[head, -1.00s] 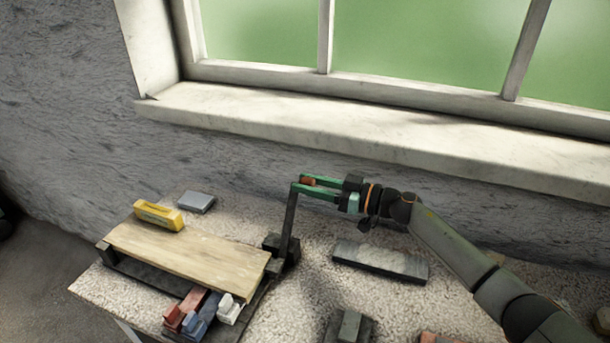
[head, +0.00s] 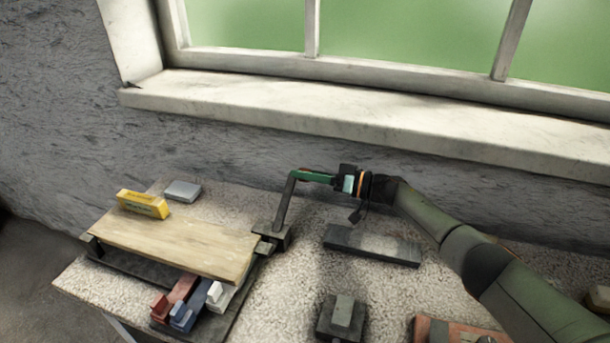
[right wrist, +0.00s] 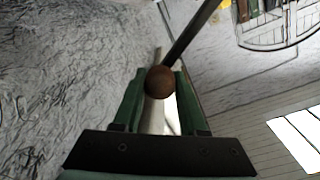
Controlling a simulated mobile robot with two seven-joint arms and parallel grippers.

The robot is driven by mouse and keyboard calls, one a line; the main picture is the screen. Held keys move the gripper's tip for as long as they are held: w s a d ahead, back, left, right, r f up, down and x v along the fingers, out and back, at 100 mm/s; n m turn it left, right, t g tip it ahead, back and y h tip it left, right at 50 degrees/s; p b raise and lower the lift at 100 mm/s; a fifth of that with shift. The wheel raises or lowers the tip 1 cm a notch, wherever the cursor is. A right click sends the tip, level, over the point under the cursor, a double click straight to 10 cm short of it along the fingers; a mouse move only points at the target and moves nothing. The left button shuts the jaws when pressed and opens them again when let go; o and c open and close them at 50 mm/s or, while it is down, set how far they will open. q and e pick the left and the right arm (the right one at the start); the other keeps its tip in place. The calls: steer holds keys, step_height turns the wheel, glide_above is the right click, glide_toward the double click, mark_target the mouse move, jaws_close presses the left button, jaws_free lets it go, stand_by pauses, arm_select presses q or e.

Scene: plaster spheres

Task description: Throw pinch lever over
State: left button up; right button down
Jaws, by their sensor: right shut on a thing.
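The pinch lever (head: 284,203) is a dark bar rising from a dark block beside the wooden board, tilted slightly to the right at its top. My right gripper (head: 305,175) is at the lever's top end in the head view. In the right wrist view, its green fingers (right wrist: 155,92) are shut on the lever's round brown knob (right wrist: 160,82), and the dark bar (right wrist: 193,36) runs up and right from it. The knob is hidden behind the fingers in the head view. My left gripper is not in view.
A grey slab (head: 372,245) and a dark block (head: 341,316) lie to the right. The window sill (head: 350,122) is behind.

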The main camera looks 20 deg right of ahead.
steer(key=shift+d+f, duration=0.15)
steer(key=c, duration=0.7)
jaws_free()
steer(key=shift+w+f, duration=0.1)
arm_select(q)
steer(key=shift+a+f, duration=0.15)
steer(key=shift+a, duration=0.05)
arm_select(e)
steer(key=shift+o, duration=1.2)
steer(key=shift+s+d, duration=0.3)
arm_select(q)
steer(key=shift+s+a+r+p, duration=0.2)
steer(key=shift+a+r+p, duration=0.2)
steer(key=shift+p, duration=0.3)
arm_select(e)
steer(key=v, duration=1.1)
steer(key=shift+s+d, duration=0.2)
steer(key=shift+d, duration=0.05)
